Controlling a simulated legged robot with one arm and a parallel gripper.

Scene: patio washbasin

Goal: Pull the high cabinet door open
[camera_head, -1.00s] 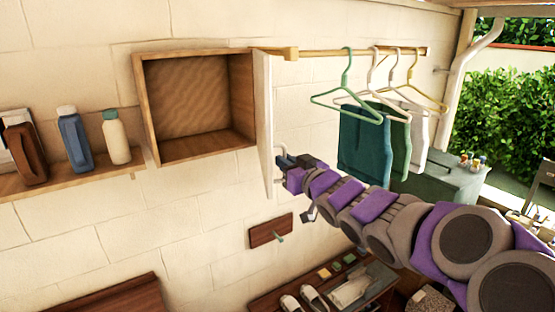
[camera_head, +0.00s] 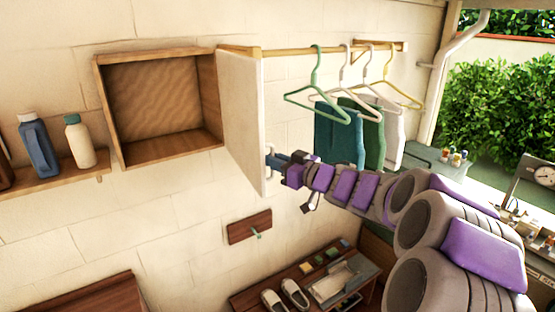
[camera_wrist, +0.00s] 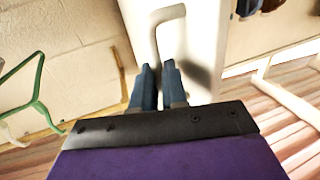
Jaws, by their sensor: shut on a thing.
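The high cabinet (camera_head: 165,105) is an open-fronted wooden box on the wall, and it looks empty. Its white door (camera_head: 243,120) is hinged on the right side and stands wide open, swung out from the box. My gripper (camera_head: 272,162) is at the door's lower outer part in the head view. In the wrist view my gripper (camera_wrist: 158,80) has its blue fingers on the lower end of the white door handle (camera_wrist: 162,28), in front of the door panel (camera_wrist: 205,40). The fingers are shut on the handle. The exact contact is partly hidden by the fingers.
A wooden rail with several hangers (camera_head: 317,95) and clothes is right of the door, behind my arm. Bottles (camera_head: 80,140) stand on a shelf (camera_head: 60,190) at the left. A low bench (camera_head: 250,296) with shoes is below.

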